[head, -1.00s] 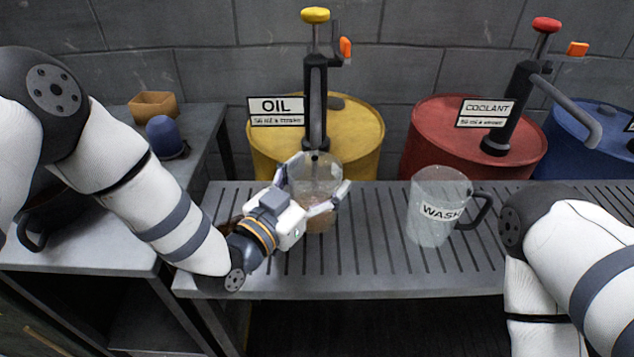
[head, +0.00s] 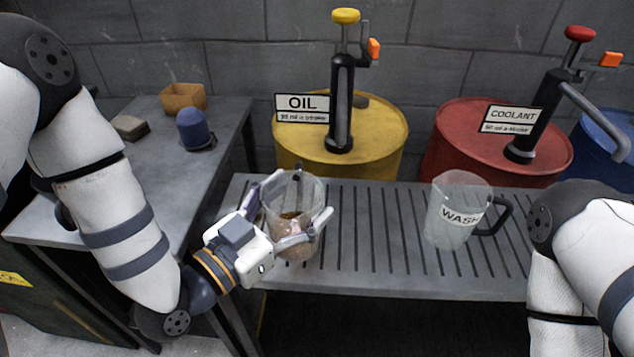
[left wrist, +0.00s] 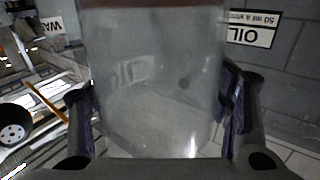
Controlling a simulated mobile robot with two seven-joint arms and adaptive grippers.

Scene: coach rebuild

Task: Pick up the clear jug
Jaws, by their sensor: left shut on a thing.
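The clear jug (head: 291,212) is in my left gripper (head: 297,219), over the left end of the slatted bench in the head view. It is see-through with some brownish contents low inside. The gripper's fingers close around its sides. In the left wrist view the jug (left wrist: 160,85) fills the middle between the two fingers. Whether its base is clear of the bench is hard to tell. A second clear jug (head: 455,212), marked WASH and with a dark handle, stands on the bench to the right. My right arm shows at the right edge, but its gripper is out of view.
The slatted bench (head: 375,270) is bare between the jugs. Behind it stand a yellow OIL drum (head: 385,140), a red COOLANT drum (head: 455,140) and a blue drum (head: 612,135), with pumps. A grey side table (head: 150,170) on the left holds a tan box (head: 184,97) and a blue domed object (head: 194,128).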

